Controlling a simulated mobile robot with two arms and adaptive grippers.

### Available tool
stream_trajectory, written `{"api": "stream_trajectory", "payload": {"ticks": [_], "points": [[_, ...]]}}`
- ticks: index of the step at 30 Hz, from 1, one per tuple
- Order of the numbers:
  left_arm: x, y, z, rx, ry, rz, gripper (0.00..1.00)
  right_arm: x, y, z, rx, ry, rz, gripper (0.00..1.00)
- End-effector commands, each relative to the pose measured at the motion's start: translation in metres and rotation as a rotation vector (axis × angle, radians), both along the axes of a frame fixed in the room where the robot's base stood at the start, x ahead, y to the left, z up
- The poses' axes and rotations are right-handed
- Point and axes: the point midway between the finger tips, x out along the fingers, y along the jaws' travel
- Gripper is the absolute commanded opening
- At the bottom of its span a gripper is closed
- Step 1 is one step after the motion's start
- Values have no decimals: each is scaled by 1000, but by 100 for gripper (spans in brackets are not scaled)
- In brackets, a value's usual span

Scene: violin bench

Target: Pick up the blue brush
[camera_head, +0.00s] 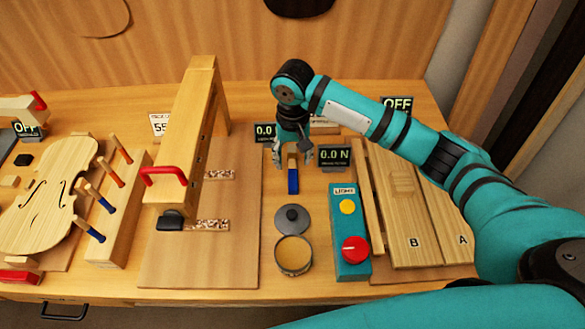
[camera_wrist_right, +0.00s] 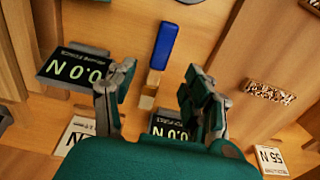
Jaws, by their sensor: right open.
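The blue brush (camera_head: 293,180) lies on the bench top in front of the small displays, its blue part toward me and its wooden part toward the back. In the right wrist view the blue brush (camera_wrist_right: 163,45) shows in full between and beyond the fingertips. My right gripper (camera_head: 294,160) is open above the wooden end of the brush, one finger to each side. In the wrist view the right gripper (camera_wrist_right: 159,72) is empty, and I see no finger touching the brush. My left gripper is not in view.
A display reading 0.0 N (camera_head: 335,157) stands close right of the brush. A grey lid (camera_head: 292,219) and a round pot (camera_head: 294,255) are in front of it. A control box (camera_head: 349,240) is at right, a wooden press frame (camera_head: 185,140) at left.

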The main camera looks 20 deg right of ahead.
Motion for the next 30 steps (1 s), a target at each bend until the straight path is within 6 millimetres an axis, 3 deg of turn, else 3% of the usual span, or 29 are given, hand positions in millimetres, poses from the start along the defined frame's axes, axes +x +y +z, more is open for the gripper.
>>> {"api": "stream_trajectory", "payload": {"ticks": [8, 18, 26, 30], "points": [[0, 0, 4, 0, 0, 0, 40, 0, 0, -22, 0, 0, -1, 52], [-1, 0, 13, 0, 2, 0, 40, -1, 0, -67, -1, 0, 0, 52], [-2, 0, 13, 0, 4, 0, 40, -1, 0, -70, 0, -2, 0, 52], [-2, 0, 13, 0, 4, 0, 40, -1, 0, -70, -1, -2, 0, 35]]}}
